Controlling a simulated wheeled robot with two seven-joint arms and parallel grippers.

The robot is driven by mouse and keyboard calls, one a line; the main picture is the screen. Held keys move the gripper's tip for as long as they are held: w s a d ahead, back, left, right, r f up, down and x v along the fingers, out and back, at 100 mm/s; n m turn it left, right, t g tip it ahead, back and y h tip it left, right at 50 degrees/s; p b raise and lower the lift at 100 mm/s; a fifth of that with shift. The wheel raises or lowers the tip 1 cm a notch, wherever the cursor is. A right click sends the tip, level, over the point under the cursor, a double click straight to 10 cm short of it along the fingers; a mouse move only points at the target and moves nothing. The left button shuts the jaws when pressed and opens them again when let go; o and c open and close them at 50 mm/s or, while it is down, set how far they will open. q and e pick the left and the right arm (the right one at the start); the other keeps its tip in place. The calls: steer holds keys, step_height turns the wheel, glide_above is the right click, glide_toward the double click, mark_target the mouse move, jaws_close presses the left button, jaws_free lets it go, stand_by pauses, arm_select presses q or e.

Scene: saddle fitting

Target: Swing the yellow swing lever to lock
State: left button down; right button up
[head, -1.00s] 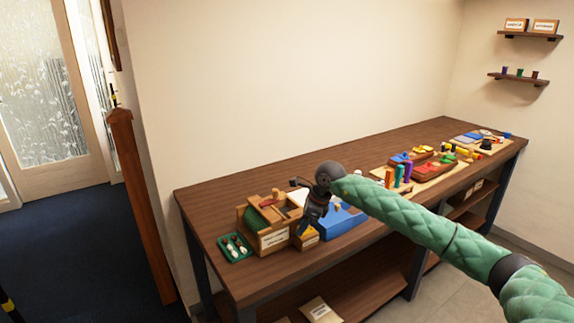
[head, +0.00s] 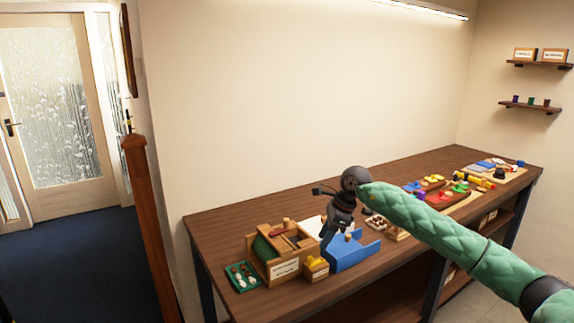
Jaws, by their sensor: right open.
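My right arm, in a green quilted sleeve, reaches in from the right of the head view. I cannot tell which yellow part is the swing lever. Small yellow parts (head: 434,179) show on a red-brown fixture farther right along the bench, well apart from the gripper. A small wooden box (head: 316,269) with yellow contents stands left of the blue tray. My left gripper is out of view.
The long brown bench (head: 215,232) runs along the wall. A wooden organiser (head: 275,252) and a green tray (head: 242,276) stand at its left end. Several coloured parts crowd its far right. A wooden post (head: 148,225) stands left of the bench.

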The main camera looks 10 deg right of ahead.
steer(key=w+a+r+m+t+y, duration=0.3)
steer(key=a+r+m+y, duration=0.2)
steer(key=a+r+y, duration=0.25)
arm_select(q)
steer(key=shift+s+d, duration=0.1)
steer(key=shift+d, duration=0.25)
arm_select(e)
steer(key=a+r+m+t+y, duration=0.3)
steer(key=r+m+y, duration=0.2)
steer(key=r, duration=1)
steer(key=shift+w+a+r+m, duration=0.2)
steer(key=shift+w+r+m, duration=0.05)
steer(key=shift+w+m, duration=0.1)
